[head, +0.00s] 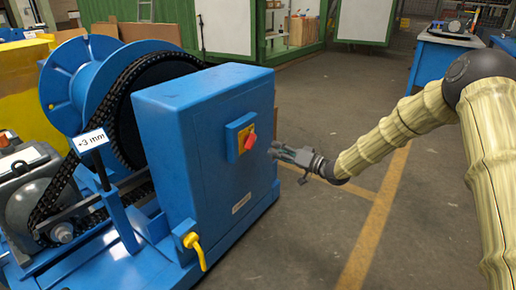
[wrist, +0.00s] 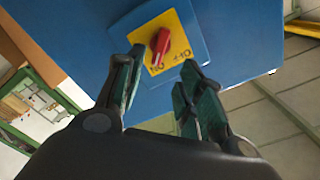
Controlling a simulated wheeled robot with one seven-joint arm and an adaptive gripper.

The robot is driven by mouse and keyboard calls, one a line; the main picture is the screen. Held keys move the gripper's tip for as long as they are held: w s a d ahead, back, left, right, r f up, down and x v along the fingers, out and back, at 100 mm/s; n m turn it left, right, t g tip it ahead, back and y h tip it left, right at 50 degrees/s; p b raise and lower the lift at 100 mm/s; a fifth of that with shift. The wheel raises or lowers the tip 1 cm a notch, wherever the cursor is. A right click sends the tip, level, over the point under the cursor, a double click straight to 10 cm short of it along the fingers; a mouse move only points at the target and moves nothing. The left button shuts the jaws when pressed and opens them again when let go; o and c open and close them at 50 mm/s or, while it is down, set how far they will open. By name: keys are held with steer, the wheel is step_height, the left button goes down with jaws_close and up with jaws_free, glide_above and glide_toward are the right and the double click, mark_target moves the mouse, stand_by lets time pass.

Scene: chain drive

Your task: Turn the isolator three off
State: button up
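The isolator is a red rotary knob (head: 250,141) on a yellow plate (head: 243,137), set in a blue box on the front of a blue cabinet (head: 205,135). In the wrist view the red knob (wrist: 160,42) sits on the yellow plate (wrist: 182,36), with OFF lettered to its right and other lettering, seemingly ON, below it. The knob's lower end appears to lie toward that lower lettering. My gripper (head: 277,152) is right of the knob in the head view, apart from it. In the wrist view my gripper (wrist: 164,60) is open, its fingers spread below the knob, with nothing between them.
A yellow handle (head: 194,245) juts from the cabinet's lower front. A chain drive with a blue wheel (head: 70,85) and a "3 mm" sign (head: 90,141) stand left. The grey floor (head: 330,110) right of the cabinet is clear; a blue bench (head: 440,60) stands farther back.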

mark_target(254, 142)
steer(key=b+x, duration=0.1)
steer(key=x, duration=0.3)
steer(key=b+x, duration=0.1)
steer(key=x, duration=0.2)
steer(key=shift+w+a+f, duration=0.2)
steer(key=shift+a, duration=0.1)
steer(key=shift+b+x, duration=0.35)
steer(key=shift+x, duration=0.55)
steer(key=shift+r, duration=0.15)
jaws_close()
